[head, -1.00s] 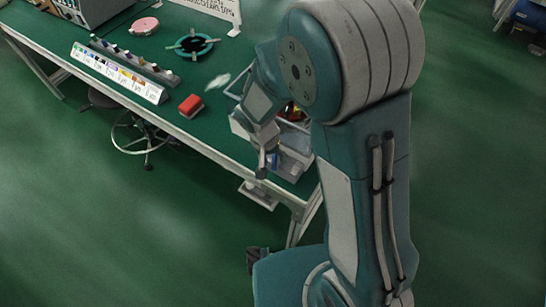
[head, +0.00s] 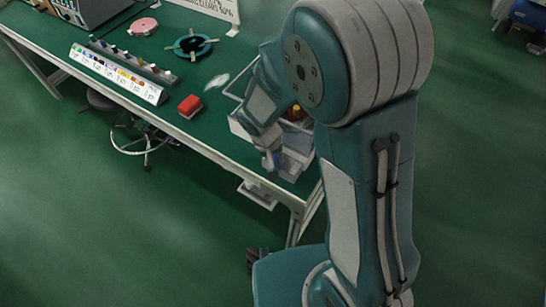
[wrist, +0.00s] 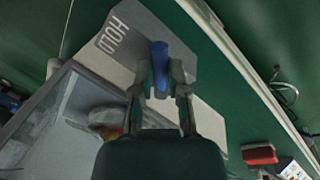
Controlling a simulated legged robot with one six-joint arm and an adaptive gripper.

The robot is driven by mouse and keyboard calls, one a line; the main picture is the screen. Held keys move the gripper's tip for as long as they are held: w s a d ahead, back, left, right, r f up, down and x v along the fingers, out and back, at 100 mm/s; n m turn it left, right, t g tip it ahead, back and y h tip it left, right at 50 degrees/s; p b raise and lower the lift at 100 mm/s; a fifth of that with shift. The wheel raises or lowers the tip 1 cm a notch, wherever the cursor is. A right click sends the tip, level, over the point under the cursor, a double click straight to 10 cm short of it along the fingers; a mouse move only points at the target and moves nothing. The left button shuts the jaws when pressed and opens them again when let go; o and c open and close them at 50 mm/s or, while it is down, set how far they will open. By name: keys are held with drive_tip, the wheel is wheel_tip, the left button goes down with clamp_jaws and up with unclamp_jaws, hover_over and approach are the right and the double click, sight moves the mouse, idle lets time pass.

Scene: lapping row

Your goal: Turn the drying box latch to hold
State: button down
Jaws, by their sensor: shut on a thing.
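In the wrist view, the blue latch (wrist: 159,58) stands up from a grey plate. The word HOLD (wrist: 113,33) is printed on the plate to the left of the latch. My gripper (wrist: 160,78) is shut on the latch, with a finger on each side of it. The drying box (wrist: 38,128) with its clear pane lies to the lower left. In the head view my gripper (head: 270,158) is at the near side of the box (head: 298,158), on the bench's right end. My arm hides part of the box there, and the latch is hard to make out.
A red block (head: 190,106) lies on the green bench (head: 208,128), left of the box. A clear bag (head: 217,80), a teal ring (head: 193,45), a pink disc (head: 145,26) and a rack of small bottles (head: 118,72) are farther left. A stool (head: 148,145) stands by the bench.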

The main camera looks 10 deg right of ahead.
drive_tip(key=n, duration=0.2)
drive_tip(key=d+n, duration=0.1)
drive_tip(key=n, duration=0.1)
drive_tip(key=shift+w+d+n+t, duration=0.1)
drive_tip(key=shift+d+n+t, duration=0.05)
drive_tip(key=shift+n+t, duration=0.2)
drive_tip(key=shift+w+d+n+t+y, duration=0.2)
drive_tip(key=shift+d+n+t, duration=0.1)
drive_tip(key=shift+n, duration=0.9)
drive_tip(key=shift+w+d+n+t+y, duration=0.15)
drive_tip(key=shift+d+n+y, duration=0.1)
drive_tip(key=shift+n, duration=0.9)
drive_tip(key=c, duration=0.6)
unclamp_jaws()
drive_tip(key=shift+c, duration=0.2)
drive_tip(key=shift+w, duration=0.1)
wheel_tip(320, 180, up, 8)
drive_tip(key=s+a, duration=0.1)
drive_tip(key=shift+f, duration=0.15)
drive_tip(key=shift+s, duration=0.15)
